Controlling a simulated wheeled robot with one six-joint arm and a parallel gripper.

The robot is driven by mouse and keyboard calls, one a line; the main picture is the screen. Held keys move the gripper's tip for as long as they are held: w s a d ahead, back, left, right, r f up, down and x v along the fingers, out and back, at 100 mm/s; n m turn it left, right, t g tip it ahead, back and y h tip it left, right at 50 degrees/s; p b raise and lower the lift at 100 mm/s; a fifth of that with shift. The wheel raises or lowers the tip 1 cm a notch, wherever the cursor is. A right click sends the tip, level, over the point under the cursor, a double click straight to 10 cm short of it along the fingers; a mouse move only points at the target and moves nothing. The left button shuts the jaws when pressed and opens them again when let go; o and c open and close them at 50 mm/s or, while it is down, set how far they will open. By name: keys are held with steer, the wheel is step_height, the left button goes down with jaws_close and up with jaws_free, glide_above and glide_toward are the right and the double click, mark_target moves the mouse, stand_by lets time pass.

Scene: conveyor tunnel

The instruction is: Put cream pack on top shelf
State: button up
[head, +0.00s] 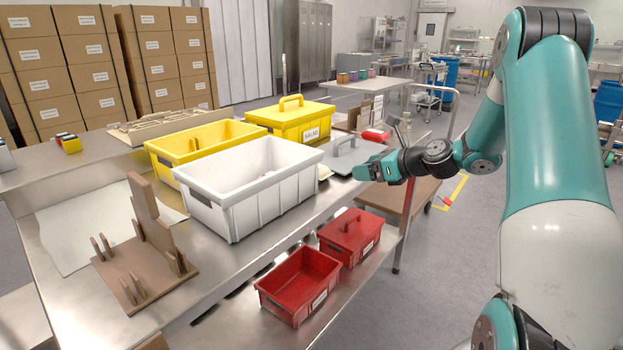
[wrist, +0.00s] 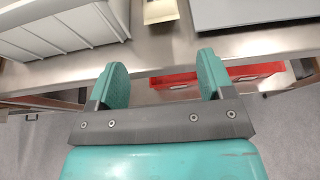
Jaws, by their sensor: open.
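My gripper (head: 362,172) is at the right edge of the upper steel surface (head: 215,262), beside the white bin. In the wrist view my gripper (wrist: 161,72) is open, with nothing between its two teal fingers. A small cream-coloured item (wrist: 160,10) lies on the steel ahead of the fingers, cut off by the frame's top. It also shows in the head view (head: 324,172), partly hidden by the white bin. I cannot tell for certain that it is the cream pack.
The white bin (head: 245,205) stands left of my gripper, a grey lid (head: 347,155) beyond it. Yellow bins (head: 195,160) stand behind. An open red bin (head: 300,292) and a lidded red box (head: 350,240) sit on the lower shelf. A wooden fixture (head: 125,285) stands at front left.

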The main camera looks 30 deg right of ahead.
glide_toward(323, 171)
steer(key=x, duration=0.5)
steer(key=shift+a+f, duration=0.1)
steer(key=shift+f, duration=0.15)
steer(key=shift+p+x, duration=0.3)
steer(key=shift+x, duration=2.65)
steer(key=shift+w+r, duration=0.1)
steer(key=shift+r, duration=0.05)
steer(key=c, duration=0.9)
